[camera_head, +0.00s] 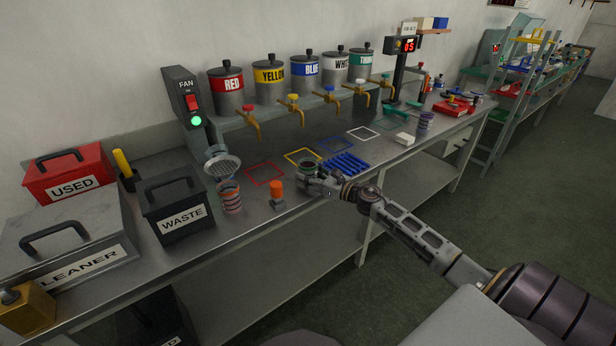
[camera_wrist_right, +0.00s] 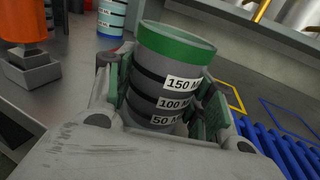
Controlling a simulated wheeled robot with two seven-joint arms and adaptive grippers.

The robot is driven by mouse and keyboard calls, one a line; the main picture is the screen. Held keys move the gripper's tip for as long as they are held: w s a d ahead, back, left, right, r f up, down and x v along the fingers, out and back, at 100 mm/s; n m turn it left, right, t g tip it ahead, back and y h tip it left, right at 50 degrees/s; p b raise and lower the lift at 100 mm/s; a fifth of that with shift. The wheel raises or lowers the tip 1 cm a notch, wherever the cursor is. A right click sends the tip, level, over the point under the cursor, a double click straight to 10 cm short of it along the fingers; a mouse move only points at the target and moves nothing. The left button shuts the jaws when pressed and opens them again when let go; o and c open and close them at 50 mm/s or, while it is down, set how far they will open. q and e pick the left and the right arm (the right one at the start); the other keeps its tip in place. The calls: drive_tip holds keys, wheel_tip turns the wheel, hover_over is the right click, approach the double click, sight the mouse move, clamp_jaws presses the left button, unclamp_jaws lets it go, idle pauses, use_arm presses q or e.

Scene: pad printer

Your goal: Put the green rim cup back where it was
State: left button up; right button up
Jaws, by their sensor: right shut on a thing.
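The green rim cup (camera_wrist_right: 176,50) is grey with black bands and 150, 100 and 50 labels. My right gripper (camera_head: 311,182) is shut around its sides, with a finger on either side in the wrist view (camera_wrist_right: 165,105). In the head view the cup (camera_head: 307,166) is small, by the front of the yellow square outline (camera_head: 291,160) and left of the blue ribbed rack (camera_head: 345,164). It looks close to upright; I cannot tell whether its base touches the bench. My left gripper is out of view.
Another cup stack (camera_head: 425,121) stands farther right, near a white block (camera_head: 404,139). Paint taps (camera_head: 296,105) overhang the back. The red outline (camera_head: 265,173) is empty.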

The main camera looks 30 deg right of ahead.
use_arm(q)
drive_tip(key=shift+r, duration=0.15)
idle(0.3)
use_arm(e)
drive_tip(key=o, duration=1.1)
drive_tip(key=shift+f, duration=0.1)
drive_tip(key=shift+c, duration=0.2)
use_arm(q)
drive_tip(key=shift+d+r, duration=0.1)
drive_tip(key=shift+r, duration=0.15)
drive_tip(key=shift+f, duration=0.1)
